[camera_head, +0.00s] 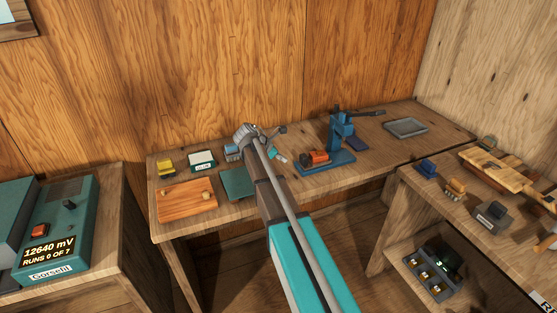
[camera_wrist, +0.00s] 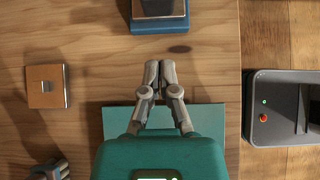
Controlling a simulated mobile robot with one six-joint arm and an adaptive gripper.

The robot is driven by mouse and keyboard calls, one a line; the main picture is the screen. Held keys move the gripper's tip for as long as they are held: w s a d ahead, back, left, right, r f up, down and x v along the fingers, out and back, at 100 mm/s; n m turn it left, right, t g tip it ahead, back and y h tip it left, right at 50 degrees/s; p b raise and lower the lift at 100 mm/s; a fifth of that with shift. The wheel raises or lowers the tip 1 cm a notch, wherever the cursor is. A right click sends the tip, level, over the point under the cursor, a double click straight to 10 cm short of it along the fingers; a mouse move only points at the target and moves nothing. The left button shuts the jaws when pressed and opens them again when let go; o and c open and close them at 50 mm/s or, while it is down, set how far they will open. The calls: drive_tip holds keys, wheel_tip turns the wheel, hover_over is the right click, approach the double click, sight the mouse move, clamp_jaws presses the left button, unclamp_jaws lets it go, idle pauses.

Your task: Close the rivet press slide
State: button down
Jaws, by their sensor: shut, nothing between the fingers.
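The rivet press (camera_head: 342,140) is blue with a long dark lever at its top. It stands upright on a blue base on the bench, right of my arm in the head view. An orange-red block (camera_head: 316,157), apparently its slide, sits on the left part of the base. In the wrist view a blue edge with a dark block (camera_wrist: 160,14), probably the press base end, shows at the top. My gripper (camera_wrist: 159,65) is shut and empty, its fingertips apart from that blue edge.
A teal mat (camera_wrist: 118,118) lies under my gripper. A square brown piece (camera_wrist: 48,86) lies left of it in the wrist view. A wooden board (camera_head: 187,203), yellow item (camera_head: 165,168) and grey tray (camera_head: 405,127) share the bench. The bench front edge is close by.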

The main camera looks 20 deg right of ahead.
sight(301, 161)
drive_tip(key=d, duration=0.1)
drive_tip(key=d+f, duration=0.1)
drive_tip(key=d, duration=0.1)
drive_tip(key=d+b, duration=0.1)
drive_tip(key=shift+d+f, duration=0.15)
drive_tip(key=shift+f, duration=0.1)
drive_tip(key=shift+w+d, duration=0.1)
drive_tip(key=shift+d, duration=0.5)
